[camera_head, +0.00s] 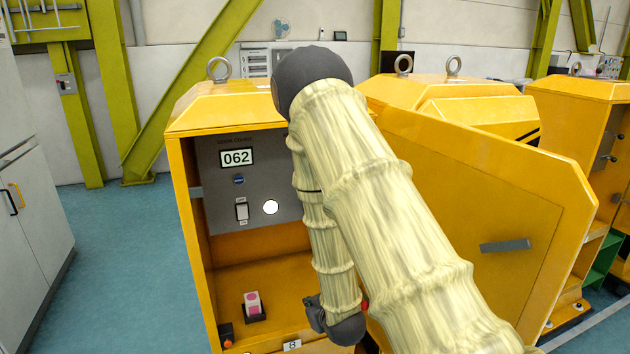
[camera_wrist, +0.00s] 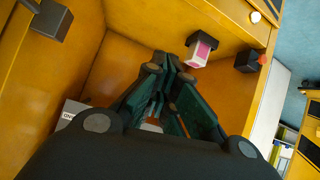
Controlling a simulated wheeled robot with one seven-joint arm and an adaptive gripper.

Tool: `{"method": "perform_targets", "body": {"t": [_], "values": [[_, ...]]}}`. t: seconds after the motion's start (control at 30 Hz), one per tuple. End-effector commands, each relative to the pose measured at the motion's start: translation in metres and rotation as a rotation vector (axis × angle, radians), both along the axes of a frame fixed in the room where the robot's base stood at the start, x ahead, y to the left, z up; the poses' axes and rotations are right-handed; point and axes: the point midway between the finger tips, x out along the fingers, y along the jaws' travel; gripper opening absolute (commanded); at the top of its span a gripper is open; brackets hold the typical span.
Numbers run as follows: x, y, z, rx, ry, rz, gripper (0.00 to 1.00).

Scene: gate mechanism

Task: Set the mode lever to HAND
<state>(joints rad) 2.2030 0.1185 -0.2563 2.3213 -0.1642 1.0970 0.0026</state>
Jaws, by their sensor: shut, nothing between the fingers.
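The open yellow cabinet (camera_head: 178,150) stands in front of me. No part in view can be surely told as the mode lever, and no HAND mark is readable. A white and pink block on a black base (camera_head: 253,303) sits on the cabinet floor; it also shows in the wrist view (camera_wrist: 203,50), beyond and right of my fingers. My gripper (camera_wrist: 160,88) is shut and empty, low inside the cabinet. In the head view its dark end is partly hidden by my arm. A partly hidden white label (camera_wrist: 72,112) lies left of the fingers.
A grey panel (camera_head: 222,170) carries a display reading 062, a white switch (camera_head: 242,210) and a white round disc (camera_head: 270,207). A small black box with a red-orange knob (camera_head: 226,336) is at the front left. The open yellow door (camera_head: 505,200) stands on the right.

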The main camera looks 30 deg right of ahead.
Motion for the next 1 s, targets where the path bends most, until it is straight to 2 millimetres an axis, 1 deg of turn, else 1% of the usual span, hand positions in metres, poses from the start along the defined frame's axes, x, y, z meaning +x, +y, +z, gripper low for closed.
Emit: {"method": "perform_targets", "body": {"t": [0.03, 0.07, 0.1, 0.17, 0.2, 0.27, 0.3, 0.4, 0.43, 0.5, 0.6, 0.77, 0.87, 1.0], "values": [[0.018, -0.013, 0.039, -0.015, -0.073, -0.002, 0.00], [0.027, -0.020, 0.059, -0.024, -0.113, -0.002, 0.00], [0.039, -0.029, 0.086, -0.036, -0.170, -0.001, 0.00], [0.053, -0.043, 0.126, -0.055, -0.250, -0.001, 0.00], [0.061, -0.051, 0.152, -0.067, -0.300, -0.001, 0.00], [0.070, -0.063, 0.188, -0.084, -0.372, 0.001, 0.00], [0.075, -0.070, 0.210, -0.095, -0.415, 0.001, 0.00], [0.082, -0.084, 0.255, -0.117, -0.500, 0.003, 0.00], [0.083, -0.088, 0.265, -0.122, -0.521, 0.003, 0.00], [0.085, -0.093, 0.285, -0.133, -0.558, 0.004, 0.00], [0.087, -0.098, 0.300, -0.141, -0.588, 0.004, 0.00], [0.096, -0.101, 0.306, -0.144, -0.597, 0.006, 0.00], [0.109, -0.103, 0.306, -0.144, -0.595, 0.005, 0.00], [0.131, -0.107, 0.307, -0.145, -0.595, 0.006, 0.00]]}}
